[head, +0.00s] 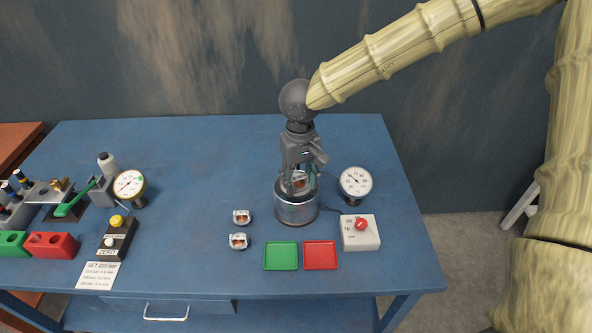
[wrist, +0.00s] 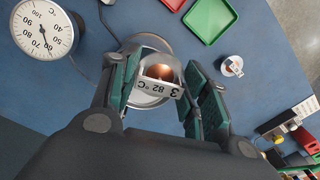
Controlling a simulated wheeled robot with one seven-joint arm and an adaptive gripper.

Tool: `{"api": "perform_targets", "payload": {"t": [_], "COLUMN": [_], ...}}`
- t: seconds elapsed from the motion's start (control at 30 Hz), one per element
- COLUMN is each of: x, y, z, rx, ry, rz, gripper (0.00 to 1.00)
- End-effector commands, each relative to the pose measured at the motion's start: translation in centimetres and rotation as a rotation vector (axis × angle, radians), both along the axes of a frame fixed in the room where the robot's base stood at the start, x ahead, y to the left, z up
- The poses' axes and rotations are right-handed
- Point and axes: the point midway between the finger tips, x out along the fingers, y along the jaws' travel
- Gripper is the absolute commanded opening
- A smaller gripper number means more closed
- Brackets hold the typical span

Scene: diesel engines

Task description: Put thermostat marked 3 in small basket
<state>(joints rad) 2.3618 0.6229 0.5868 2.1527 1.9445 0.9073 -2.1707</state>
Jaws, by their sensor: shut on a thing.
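My gripper (head: 298,181) points down over a round metal pot (head: 296,212) and is shut on a thermostat (wrist: 160,77). In the wrist view the thermostat's white label reads "3" and "82 °C", and a copper-coloured part shows above it. The thermostat is between the green-padded fingers, in front of the pot's round opening (wrist: 150,98). I cannot tell whether it is above the rim or partly inside. Two other white thermostats, an upper one (head: 241,217) and a lower one (head: 238,241), stand on the blue table left of the pot. I cannot make out a separate small basket.
A green tray (head: 281,256) and a red tray (head: 320,255) lie in front of the pot. A dial gauge (head: 356,183) and a white box with a red knob (head: 360,232) stand to its right. Another gauge (head: 130,185) and test gear stand left. The table's back is clear.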

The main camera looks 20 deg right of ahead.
Motion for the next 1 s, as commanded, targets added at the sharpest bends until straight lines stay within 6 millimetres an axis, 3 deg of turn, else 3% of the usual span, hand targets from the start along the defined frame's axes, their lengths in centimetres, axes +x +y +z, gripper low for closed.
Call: {"api": "perform_targets", "payload": {"t": [0.2, 0.5, 0.8, 1.0], "x": [3.9, 6.2, 6.1, 6.1], "y": [-0.7, -1.0, -1.0, -1.0], "z": [-0.2, -0.4, -3.8, -4.1], "rx": [-0.002, -0.001, -0.001, 0.000], "ry": [0.001, 0.000, 0.001, 0.001], "rz": [0.001, 0.002, 0.005, 0.004], "gripper": [0.21, 0.21, 0.21, 0.21]}}
